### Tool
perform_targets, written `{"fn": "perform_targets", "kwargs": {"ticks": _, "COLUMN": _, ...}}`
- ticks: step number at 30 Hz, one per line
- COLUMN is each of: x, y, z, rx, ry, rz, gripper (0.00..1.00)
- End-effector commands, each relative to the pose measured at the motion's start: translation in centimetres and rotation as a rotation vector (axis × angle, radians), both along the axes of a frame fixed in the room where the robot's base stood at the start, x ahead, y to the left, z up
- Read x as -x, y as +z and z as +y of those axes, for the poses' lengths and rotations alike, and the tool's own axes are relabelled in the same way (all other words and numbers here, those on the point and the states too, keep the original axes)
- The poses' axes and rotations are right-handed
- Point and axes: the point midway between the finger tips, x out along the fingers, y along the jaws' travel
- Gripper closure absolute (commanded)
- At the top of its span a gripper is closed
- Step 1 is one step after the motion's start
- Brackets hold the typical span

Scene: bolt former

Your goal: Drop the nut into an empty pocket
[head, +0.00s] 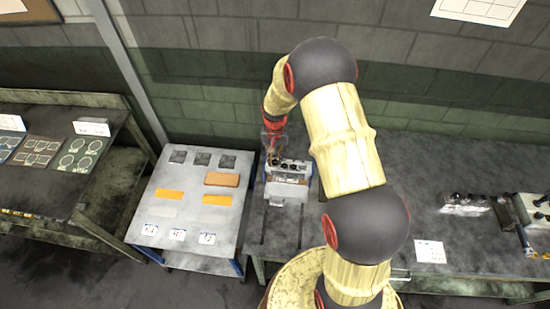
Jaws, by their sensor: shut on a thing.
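My gripper (273,150) is at the end of my bent arm, pointing down at the back of a small metal fixture. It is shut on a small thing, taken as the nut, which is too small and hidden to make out. The metal fixture (290,178) is a light grey block with dark spots along its top, on a narrow grey stand. I cannot tell which dark spots are pockets, or which are empty. The gripper's fingertips are close to the fixture's back edge; whether they touch it is unclear.
Left of the fixture, a pale table (175,212) bears dark squares, orange patches, an orange-brown block (222,179) and white labels. Metal parts (465,204) and tools stand on the bench at right. A dark bench (60,190) with ring-marked boards is at far left.

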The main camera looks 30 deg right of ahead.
Motion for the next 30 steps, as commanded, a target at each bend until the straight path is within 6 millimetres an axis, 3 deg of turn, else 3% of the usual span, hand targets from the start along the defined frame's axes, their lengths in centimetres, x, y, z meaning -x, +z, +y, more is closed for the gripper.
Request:
{"fn": "perform_targets", "kwargs": {"ticks": 1, "x": 0.0, "y": 0.0, "z": 0.0, "rx": 0.000, "ry": 0.000, "rz": 0.000, "gripper": 1.00}}
{"fn": "perform_targets", "kwargs": {"ticks": 2, "x": 0.0, "y": 0.0, "z": 0.0, "rx": 0.000, "ry": 0.000, "rz": 0.000, "gripper": 0.82}}
{"fn": "perform_targets", "kwargs": {"ticks": 12, "x": 0.0, "y": 0.0, "z": 0.0, "rx": 0.000, "ry": 0.000, "rz": 0.000, "gripper": 0.62}}
{"fn": "perform_targets", "kwargs": {"ticks": 23, "x": 0.0, "y": 0.3, "z": 0.0, "rx": 0.001, "ry": 0.000, "rz": -0.001, "gripper": 0.61}}
{"fn": "perform_targets", "kwargs": {"ticks": 30, "x": -0.1, "y": 3.7, "z": 0.0, "rx": 0.001, "ry": 0.000, "rz": -0.004, "gripper": 0.61}}
